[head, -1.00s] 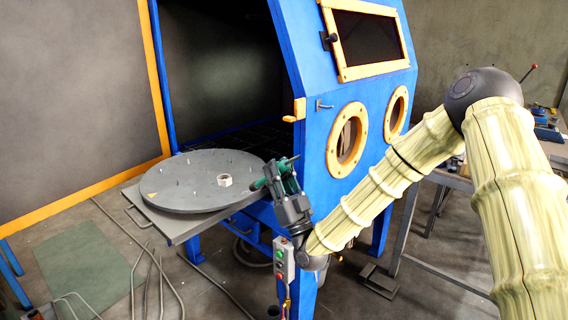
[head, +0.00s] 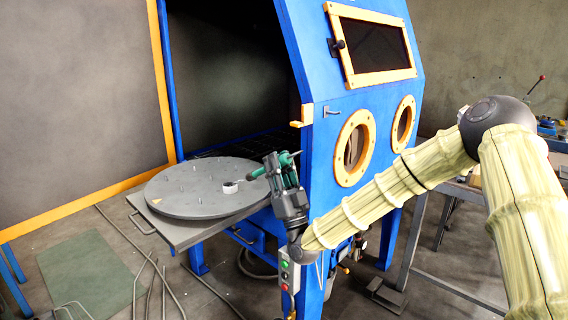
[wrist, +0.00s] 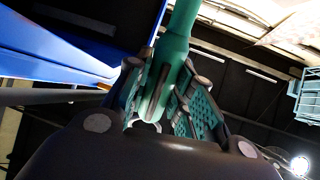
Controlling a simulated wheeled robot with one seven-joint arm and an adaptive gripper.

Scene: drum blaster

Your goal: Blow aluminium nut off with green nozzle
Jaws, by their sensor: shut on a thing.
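The aluminium nut (head: 230,187) is a small pale ring on the grey round turntable (head: 185,205), right of its middle. The green nozzle (head: 264,170) is in my gripper (head: 279,167), its tip pointing left toward the nut, a little above and to the right of it. A gap shows between tip and nut. In the wrist view the green nozzle body (wrist: 168,65) sits between the green-padded fingers, which are shut on it. The nut is not visible in the wrist view.
The blue blasting cabinet (head: 330,130) with orange-rimmed ports stands directly behind and right of my gripper. Several thin pegs stand up from the turntable. A push-button box (head: 289,275) hangs below my gripper. A workbench stands at right.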

